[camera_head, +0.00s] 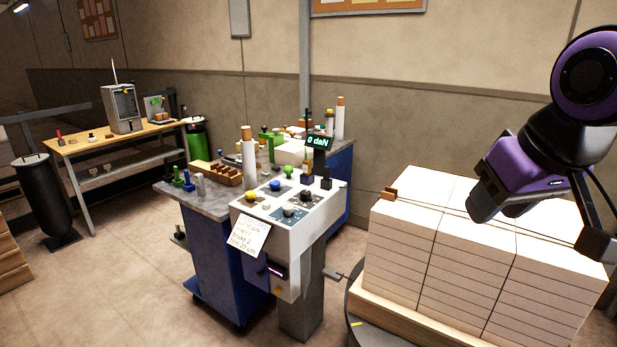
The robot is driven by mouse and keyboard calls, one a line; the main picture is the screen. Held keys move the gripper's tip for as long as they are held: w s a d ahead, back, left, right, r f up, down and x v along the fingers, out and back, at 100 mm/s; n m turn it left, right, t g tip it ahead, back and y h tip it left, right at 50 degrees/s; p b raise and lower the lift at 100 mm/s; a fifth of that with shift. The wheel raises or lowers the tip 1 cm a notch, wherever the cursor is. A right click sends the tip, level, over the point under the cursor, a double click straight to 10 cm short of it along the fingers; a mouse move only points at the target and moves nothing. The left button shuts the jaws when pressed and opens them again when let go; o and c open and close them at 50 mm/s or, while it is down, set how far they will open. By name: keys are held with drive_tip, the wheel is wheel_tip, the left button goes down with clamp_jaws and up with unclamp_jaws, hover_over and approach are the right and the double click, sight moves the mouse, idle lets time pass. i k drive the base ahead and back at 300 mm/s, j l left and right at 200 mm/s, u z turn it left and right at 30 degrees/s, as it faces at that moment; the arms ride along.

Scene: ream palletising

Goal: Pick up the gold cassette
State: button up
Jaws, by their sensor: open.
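I cannot pick out a gold cassette with certainty in this view. Small items crowd the blue cart (213,250), and some are too small or hidden to tell. A small yellowish-brown piece (308,158) stands among them behind the control panel, but I cannot tell what it is. My gripper (543,222) hangs at the right on my purple and black arm, over the stacked white reams (440,250). Its dark fingers are spread apart, and I see nothing between them. It is well to the right of the cart.
A control console (290,210) with coloured knobs and a "0 daN" display stands in front of the cart. White and orange-topped rolls rise there. A wooden bench (120,138) with a radio stands at back left, near a black cylinder (45,200).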

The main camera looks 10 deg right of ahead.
sight(307, 163)
drive_tip(key=i+j, duration=0.35)
drive_tip(key=i, duration=0.15)
drive_tip(key=i+j, duration=0.4)
drive_tip(key=i+j+u, duration=0.1)
drive_tip(key=i+j, duration=0.25)
drive_tip(key=i, duration=0.25)
drive_tip(key=i+j, duration=0.3)
drive_tip(key=i, duration=0.2)
